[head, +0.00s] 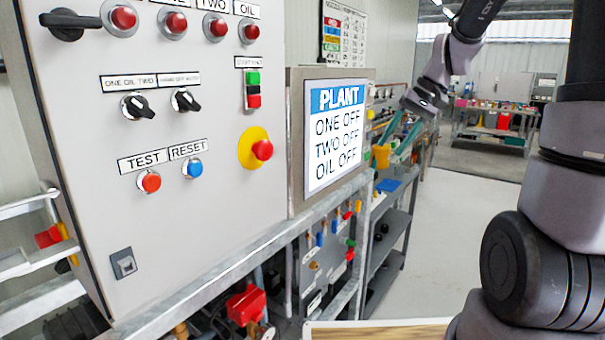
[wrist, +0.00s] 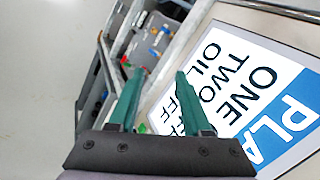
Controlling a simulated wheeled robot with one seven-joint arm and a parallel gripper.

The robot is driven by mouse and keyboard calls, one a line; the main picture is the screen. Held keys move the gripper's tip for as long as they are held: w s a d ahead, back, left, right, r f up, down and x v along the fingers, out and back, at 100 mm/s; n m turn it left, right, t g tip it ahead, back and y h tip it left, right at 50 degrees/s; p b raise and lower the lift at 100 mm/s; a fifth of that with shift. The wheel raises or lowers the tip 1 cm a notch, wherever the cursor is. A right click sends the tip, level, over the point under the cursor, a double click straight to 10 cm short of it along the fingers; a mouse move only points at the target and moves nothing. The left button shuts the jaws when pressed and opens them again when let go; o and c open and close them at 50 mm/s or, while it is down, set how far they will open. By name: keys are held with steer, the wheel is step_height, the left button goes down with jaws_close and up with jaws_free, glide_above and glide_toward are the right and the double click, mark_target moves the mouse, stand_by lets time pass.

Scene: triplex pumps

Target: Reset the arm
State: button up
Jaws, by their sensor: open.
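My gripper (head: 393,143) hangs in the air at the end of my arm, to the right of the PLANT screen (head: 335,133) in the head view. Its two green fingers point down and to the left. In the wrist view the gripper (wrist: 157,75) is open, with a clear gap between the fingers. Nothing is held between them. The screen also shows in the wrist view (wrist: 215,75), turned on its side and partly covered by the right finger. It reads ONE OFF, TWO OFF, OIL OFF.
A grey control panel (head: 205,230) with lamps, switches, a TEST button (head: 149,181), a RESET button (head: 193,168) and a red emergency stop (head: 262,149) stands at left. Shelves (head: 392,240) stand beyond the screen. The floor (head: 460,215) at right is clear.

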steer(key=s+d+r+m+t+h, duration=0.1)
steer(key=s+r, duration=0.3)
steer(key=s, duration=0.4)
steer(key=s+d+r+m+t+h, duration=0.1)
steer(key=s+r+t, duration=0.3)
steer(key=s, duration=0.5)
steer(key=shift+s+d+r+m+h, duration=0.25)
steer(key=shift+r+h, duration=0.25)
steer(key=shift+r, duration=0.25)
